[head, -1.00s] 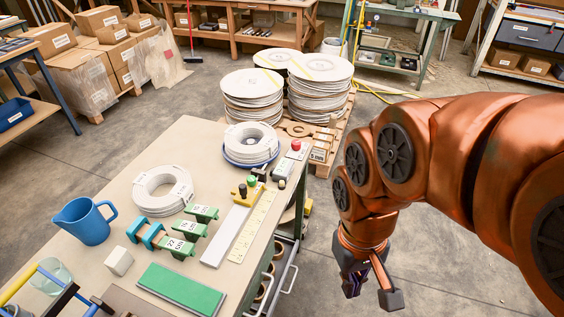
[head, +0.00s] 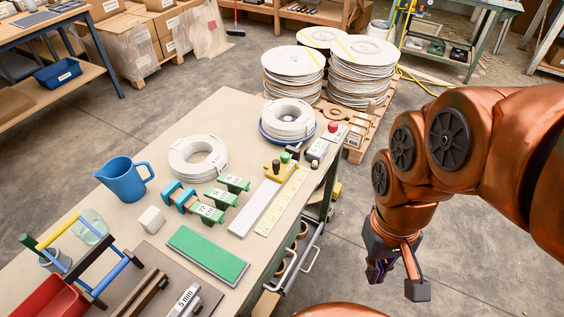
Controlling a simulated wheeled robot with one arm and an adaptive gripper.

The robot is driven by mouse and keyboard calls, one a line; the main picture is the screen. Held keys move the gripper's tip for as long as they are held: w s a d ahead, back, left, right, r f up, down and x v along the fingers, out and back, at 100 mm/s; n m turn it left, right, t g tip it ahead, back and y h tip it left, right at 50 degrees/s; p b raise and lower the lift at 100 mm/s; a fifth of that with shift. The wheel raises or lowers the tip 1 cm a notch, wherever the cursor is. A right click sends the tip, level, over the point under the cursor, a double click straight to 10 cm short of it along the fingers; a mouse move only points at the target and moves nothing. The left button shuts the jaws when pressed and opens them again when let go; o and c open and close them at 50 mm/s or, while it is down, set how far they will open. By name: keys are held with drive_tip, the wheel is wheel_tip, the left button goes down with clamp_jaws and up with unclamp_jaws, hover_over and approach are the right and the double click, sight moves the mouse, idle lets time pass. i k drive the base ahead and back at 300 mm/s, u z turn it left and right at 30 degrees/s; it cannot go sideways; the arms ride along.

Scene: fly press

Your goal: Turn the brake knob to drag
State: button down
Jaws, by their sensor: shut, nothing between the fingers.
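I cannot tell for sure which part is the brake knob. At the bench's far right end, a white coil (head: 288,112) sits on a blue turntable (head: 287,140). Beside it stands a small grey box with a red knob (head: 333,126) on top. Just in front, a yellow block (head: 279,171) carries small dark and green knobs. Their settings are too small to read. My gripper (head: 397,277) hangs pointing down over the floor, right of the bench and apart from it. It is shut and empty.
The bench (head: 232,113) also holds another white coil (head: 198,157), a blue jug (head: 124,179), green gauges and a green slab (head: 207,255). Stacked white reels (head: 362,75) stand on a pallet behind. Floor around my gripper is clear.

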sight(333, 128)
drive_tip(key=z, duration=0.05)
drive_tip(key=k, duration=0.5)
drive_tip(key=z, duration=0.8)
drive_tip(key=i, duration=0.8)
drive_tip(key=u, duration=0.9)
